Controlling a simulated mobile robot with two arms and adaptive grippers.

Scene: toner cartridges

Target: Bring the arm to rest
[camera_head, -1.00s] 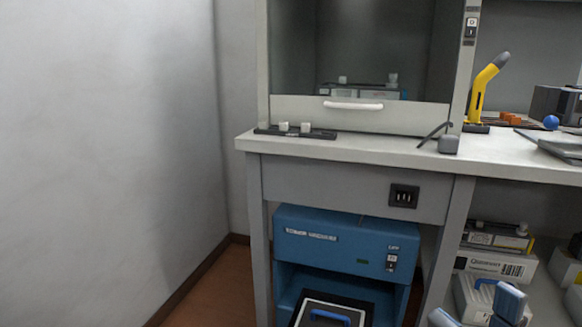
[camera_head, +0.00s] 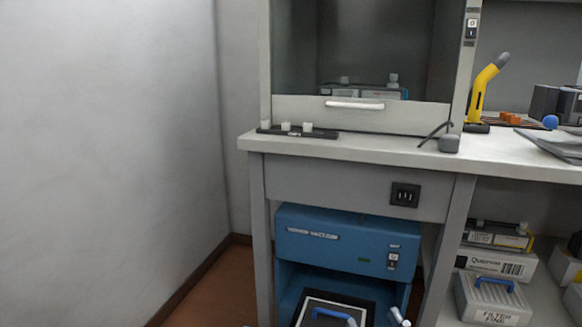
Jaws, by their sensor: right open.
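Only a small part of my right gripper (camera_head: 399,318) shows, at the bottom edge in front of the blue vacuum unit. Its pale tips with blue parts are cut off by the frame, and the rest of the arm is out of view. I see nothing held in the part that shows. My left gripper is not in view.
The blue vacuum unit (camera_head: 346,244) stands under the workbench (camera_head: 395,151), with a blue-handled dark tray (camera_head: 365,303) in its opening. A filter box (camera_head: 493,300) and other boxes lie at lower right. A black strip with white knobs (camera_head: 297,131) lies at the bench's left edge. The left floor is clear.

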